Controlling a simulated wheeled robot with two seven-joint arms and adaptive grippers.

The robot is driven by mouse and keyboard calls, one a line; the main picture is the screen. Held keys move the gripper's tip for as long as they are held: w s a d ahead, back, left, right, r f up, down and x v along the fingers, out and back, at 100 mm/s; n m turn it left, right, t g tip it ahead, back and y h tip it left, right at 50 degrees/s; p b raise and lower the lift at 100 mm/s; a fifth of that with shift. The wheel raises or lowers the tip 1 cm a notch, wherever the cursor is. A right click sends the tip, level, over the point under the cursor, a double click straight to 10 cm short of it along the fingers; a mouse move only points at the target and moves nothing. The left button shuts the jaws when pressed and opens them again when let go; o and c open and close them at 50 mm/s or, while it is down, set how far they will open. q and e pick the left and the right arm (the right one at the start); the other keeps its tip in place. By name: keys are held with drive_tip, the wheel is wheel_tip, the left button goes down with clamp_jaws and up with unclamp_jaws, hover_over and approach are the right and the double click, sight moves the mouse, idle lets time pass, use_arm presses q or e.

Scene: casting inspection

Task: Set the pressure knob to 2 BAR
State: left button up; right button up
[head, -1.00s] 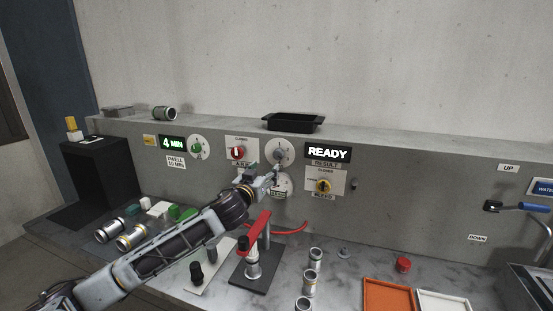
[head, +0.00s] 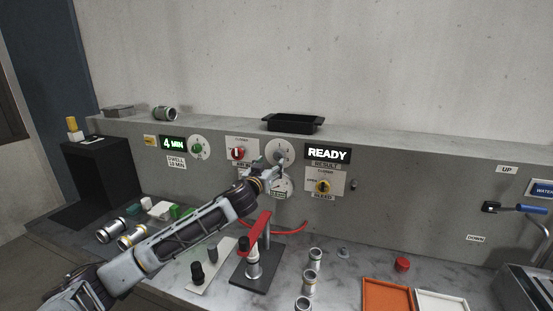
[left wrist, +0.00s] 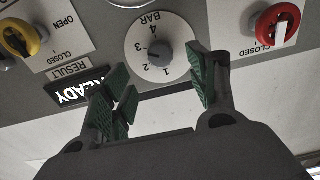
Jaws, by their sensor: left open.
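The pressure knob is a small grey knob (head: 281,154) on a round white dial on the grey panel, left of the READY display. In the left wrist view the knob (left wrist: 158,52) and its dial, marked BAR with numerals 1 to 4, appear upside down. I cannot tell for sure which numeral the knob points to. My left gripper (head: 277,168) is in front of the dial's lower part. In the left wrist view its green-padded fingers (left wrist: 163,88) are open and empty, with the knob beyond the gap between them, apparently untouched. My right gripper is not in view.
A red knob (head: 237,153) sits left of the dial and a yellow bleed knob (head: 323,186) sits lower right. A gauge (head: 280,188) is just below, partly behind my gripper. A black tray (head: 292,122) rests on the ledge above.

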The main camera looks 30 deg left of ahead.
sight(277, 157)
use_arm(q)
drive_tip(key=shift+p+x, duration=0.85)
drive_tip(key=shift+x, duration=2.95)
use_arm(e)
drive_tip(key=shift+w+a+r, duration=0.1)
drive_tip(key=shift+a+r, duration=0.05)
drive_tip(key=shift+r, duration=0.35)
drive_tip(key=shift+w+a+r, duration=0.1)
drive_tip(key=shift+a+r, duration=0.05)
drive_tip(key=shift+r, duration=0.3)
use_arm(q)
drive_tip(key=c, duration=1)
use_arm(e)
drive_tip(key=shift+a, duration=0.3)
